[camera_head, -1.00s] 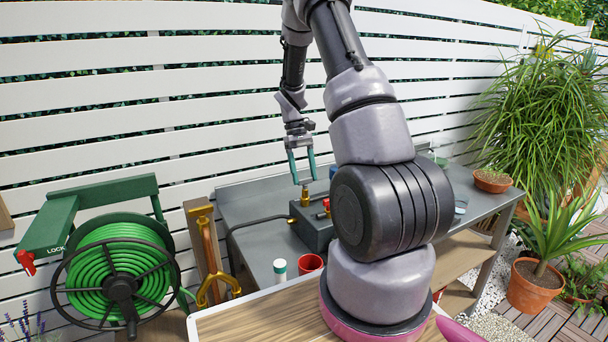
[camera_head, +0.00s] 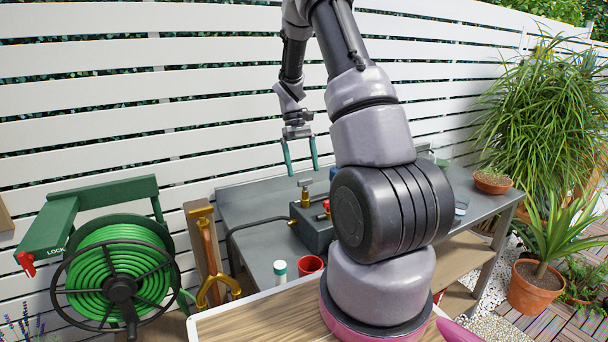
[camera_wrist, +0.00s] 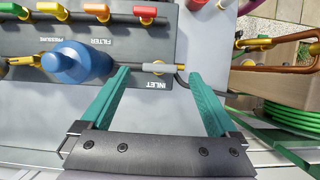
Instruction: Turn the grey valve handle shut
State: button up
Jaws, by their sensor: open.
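The grey valve handle (camera_wrist: 158,67) sits on a brass fitting by the upside-down INLET label, at the edge of the dark manifold box (camera_wrist: 150,40) in the wrist view. In the head view the handle (camera_head: 305,183) tops a brass valve at the box's left end. My gripper (camera_wrist: 158,73) is open, with teal fingers on either side of the handle in the wrist view. In the head view my gripper (camera_head: 303,173) hangs above the valve. No contact with the handle shows.
A blue rounded object (camera_wrist: 78,63) stands close beside the left finger. Several coloured handles, including a red one (camera_wrist: 146,11), line the box. A black hose (camera_head: 255,222) runs from the valve. A red pot (camera_head: 310,265) and a white, green-capped container (camera_head: 280,270) stand in front.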

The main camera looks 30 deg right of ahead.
jog(key=v, duration=0.7)
jog(key=shift+w+r, duration=0.2)
jog(key=shift+r, duration=0.15)
